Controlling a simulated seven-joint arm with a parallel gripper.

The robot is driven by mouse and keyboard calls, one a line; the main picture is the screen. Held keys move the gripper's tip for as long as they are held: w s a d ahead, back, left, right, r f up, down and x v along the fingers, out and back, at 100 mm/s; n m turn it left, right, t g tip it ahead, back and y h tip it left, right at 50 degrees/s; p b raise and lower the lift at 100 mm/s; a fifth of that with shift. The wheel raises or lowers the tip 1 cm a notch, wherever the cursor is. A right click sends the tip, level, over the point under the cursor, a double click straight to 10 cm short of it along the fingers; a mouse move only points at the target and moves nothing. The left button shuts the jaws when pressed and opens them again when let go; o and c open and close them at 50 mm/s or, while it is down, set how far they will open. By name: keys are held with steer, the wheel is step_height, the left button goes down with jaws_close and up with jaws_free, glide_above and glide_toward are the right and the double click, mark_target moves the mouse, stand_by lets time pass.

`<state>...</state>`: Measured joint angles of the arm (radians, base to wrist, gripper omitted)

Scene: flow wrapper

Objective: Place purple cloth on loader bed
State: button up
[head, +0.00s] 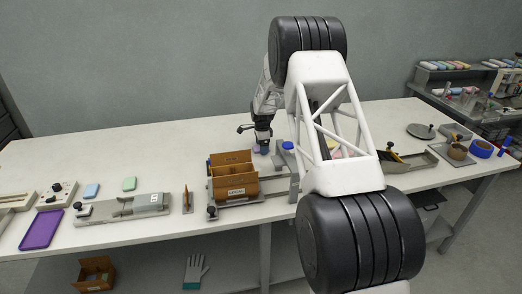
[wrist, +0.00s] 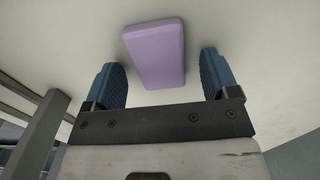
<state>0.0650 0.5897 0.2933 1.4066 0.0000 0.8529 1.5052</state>
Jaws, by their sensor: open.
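A purple cloth (wrist: 155,52), a pale lilac folded block, lies on the white surface in the wrist view. My gripper (wrist: 160,72) is open, with one blue finger on each side of the cloth and visible gaps between. It holds nothing. In the head view my gripper (head: 262,148) points down near the middle of the bench, behind the brown box; the cloth there is too small and covered to make out. A long grey metal bed with a knob (head: 122,207) stands at the left front; I cannot tell whether it is the loader bed.
A brown divided box (head: 235,185) stands on a grey fixture in front of my gripper. A blue block (head: 91,190), a green block (head: 129,184) and a purple tray (head: 42,229) are at the left. My white arm hides part of the bench right of centre.

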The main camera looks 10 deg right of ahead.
steer(key=shift+f, duration=0.15)
stand_by(0.4)
steer(key=c, duration=1.1)
steer(key=shift+o, duration=0.2)
step_height(320, 180, up, 10)
stand_by(0.6)
